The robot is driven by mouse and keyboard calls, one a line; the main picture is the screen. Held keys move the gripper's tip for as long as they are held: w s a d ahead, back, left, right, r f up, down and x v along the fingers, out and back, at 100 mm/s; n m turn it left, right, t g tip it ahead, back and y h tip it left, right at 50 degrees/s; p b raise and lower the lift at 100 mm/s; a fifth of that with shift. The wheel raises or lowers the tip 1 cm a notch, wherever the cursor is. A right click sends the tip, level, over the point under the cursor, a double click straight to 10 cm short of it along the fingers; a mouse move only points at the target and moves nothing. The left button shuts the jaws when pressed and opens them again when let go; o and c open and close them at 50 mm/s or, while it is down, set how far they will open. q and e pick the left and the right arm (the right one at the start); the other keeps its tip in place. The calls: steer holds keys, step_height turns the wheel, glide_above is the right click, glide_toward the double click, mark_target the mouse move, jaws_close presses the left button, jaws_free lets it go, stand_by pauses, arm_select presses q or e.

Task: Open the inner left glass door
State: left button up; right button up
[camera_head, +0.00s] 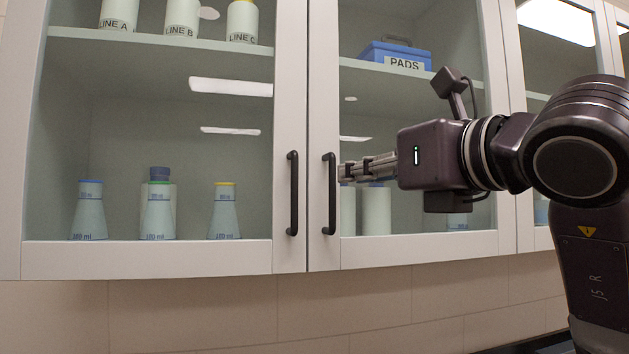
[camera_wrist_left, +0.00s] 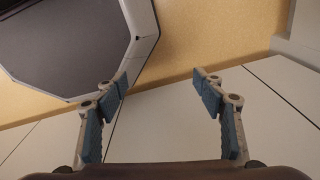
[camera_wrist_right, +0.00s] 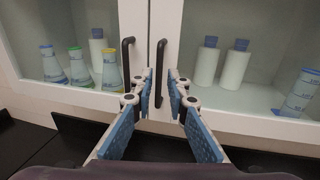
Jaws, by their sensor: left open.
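Two closed glass doors with pale frames meet in the head view: a left one (camera_head: 160,258) and a right one (camera_head: 430,251). Each has a black vertical handle by the seam, left (camera_head: 293,193) and right (camera_head: 330,193). Which is the inner left door cannot be told for certain. My right gripper (camera_head: 342,172) is at the right handle. In the right wrist view, its blue-padded fingers (camera_wrist_right: 160,80) are apart with the right handle (camera_wrist_right: 158,70) between them; contact is unclear. My left gripper (camera_wrist_left: 166,78) is open and empty, seen only in its wrist view.
Behind the glass stand several flasks (camera_head: 89,212), labelled bottles (camera_head: 182,18) and a blue PADS box (camera_head: 397,55). Another glass-fronted cabinet (camera_head: 517,110) adjoins at right. A tiled wall (camera_head: 190,312) lies below, and a dark surface (camera_wrist_right: 25,140) shows under the doors.

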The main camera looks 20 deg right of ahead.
mark_target(334, 176)
steer(key=shift+p+x, duration=0.35)
steer(key=shift+x, duration=0.65)
steer(key=p+x, duration=0.1)
steer(key=x, duration=0.1)
steer(key=p+x, duration=0.1)
steer(key=shift+w+a+r+p, duration=0.1)
steer(key=shift+w+r+p, duration=0.2)
steer(key=shift+w+a+f, duration=0.1)
steer(key=shift+w+f, duration=0.05)
steer(key=shift+w, duration=0.35)
steer(key=shift+w+a+f, duration=0.1)
steer(key=shift+w+a, duration=0.05)
steer(key=shift+w, duration=0.4)
jaws_close()
arm_select(q)
steer(key=r, duration=0.1)
steer(key=s+r, duration=0.1)
steer(key=r, duration=0.1)
steer(key=shift+s+a+r, duration=0.1)
steer(key=shift+s+r, duration=0.2)
steer(key=shift+f, duration=0.1)
arm_select(e)
steer(key=shift+s, duration=0.3)
